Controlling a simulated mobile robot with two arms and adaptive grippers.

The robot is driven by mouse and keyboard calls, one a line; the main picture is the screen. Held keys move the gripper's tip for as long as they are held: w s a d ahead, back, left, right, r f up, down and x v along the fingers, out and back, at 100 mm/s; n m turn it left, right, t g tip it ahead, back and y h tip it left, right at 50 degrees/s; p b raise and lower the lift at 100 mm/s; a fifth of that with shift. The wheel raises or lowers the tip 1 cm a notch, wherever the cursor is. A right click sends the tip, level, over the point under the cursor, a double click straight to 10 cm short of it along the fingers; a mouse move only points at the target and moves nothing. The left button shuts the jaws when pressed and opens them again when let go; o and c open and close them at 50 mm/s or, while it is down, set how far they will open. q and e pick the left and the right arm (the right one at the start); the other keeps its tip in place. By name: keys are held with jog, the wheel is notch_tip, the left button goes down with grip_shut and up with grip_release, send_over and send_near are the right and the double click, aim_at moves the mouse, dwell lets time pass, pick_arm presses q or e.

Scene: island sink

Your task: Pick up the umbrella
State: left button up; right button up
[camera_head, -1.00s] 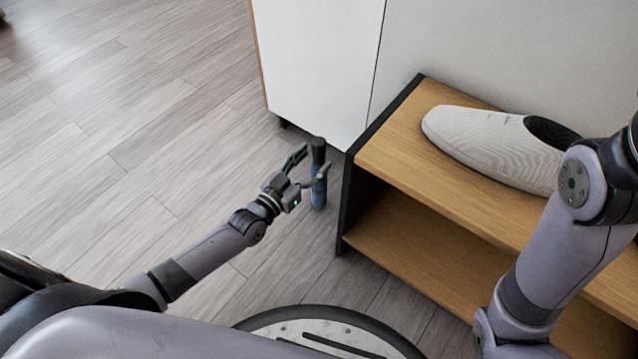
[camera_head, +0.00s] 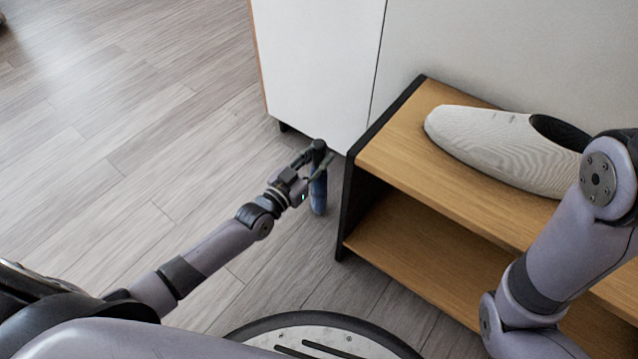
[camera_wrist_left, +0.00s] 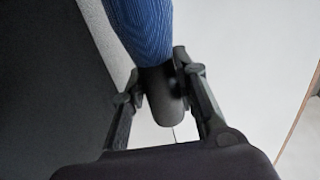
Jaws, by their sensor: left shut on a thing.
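The umbrella (camera_head: 318,195) is folded, with a blue body and a black handle at its top. It stands upright on the floor beside the left end of the shoe bench. My left gripper (camera_head: 317,158) is shut on the umbrella near its black handle. In the left wrist view, the fingers (camera_wrist_left: 160,92) press on both sides of the black handle, and the blue ribbed fabric (camera_wrist_left: 142,28) extends from it. My right arm comes in from the right; its gripper is not in view.
A wooden bench with black sides (camera_head: 385,150) stands right of the umbrella, with a light grey slip-on shoe (camera_head: 490,145) on top. A white cabinet (camera_head: 318,65) is behind. Open wood-plank floor (camera_head: 110,140) lies to the left.

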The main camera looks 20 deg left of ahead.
pick_arm(q)
grip_shut()
dwell(0.6)
